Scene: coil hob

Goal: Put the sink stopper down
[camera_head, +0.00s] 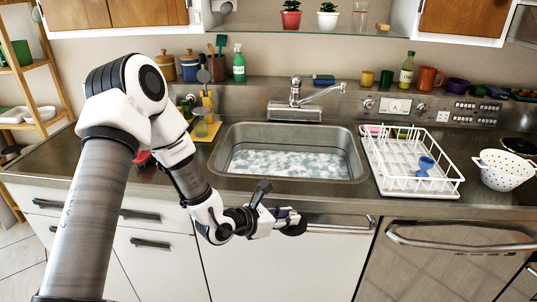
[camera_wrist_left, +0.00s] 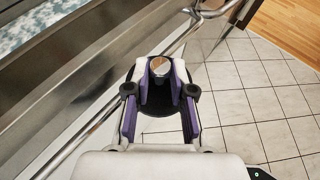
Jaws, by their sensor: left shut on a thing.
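My left gripper (camera_head: 287,218) is in front of the counter's front edge, below the sink, near a metal rail. It is shut on the sink stopper, a dark round disc (camera_head: 294,230) with a shiny metal knob. In the left wrist view the knob (camera_wrist_left: 161,66) shows between the fingertips, with the dark disc beneath, over the tiled floor. The steel sink (camera_head: 345,178) holds foamy water and lies behind and above the gripper. My right gripper is in neither view.
A white dish rack (camera_head: 454,192) with a blue item stands right of the sink, and a white colander (camera_head: 507,172) is farther right. The tap (camera_head: 296,100) is behind the sink. A soap bottle and utensils stand at the left. Some counter left of the sink is bare.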

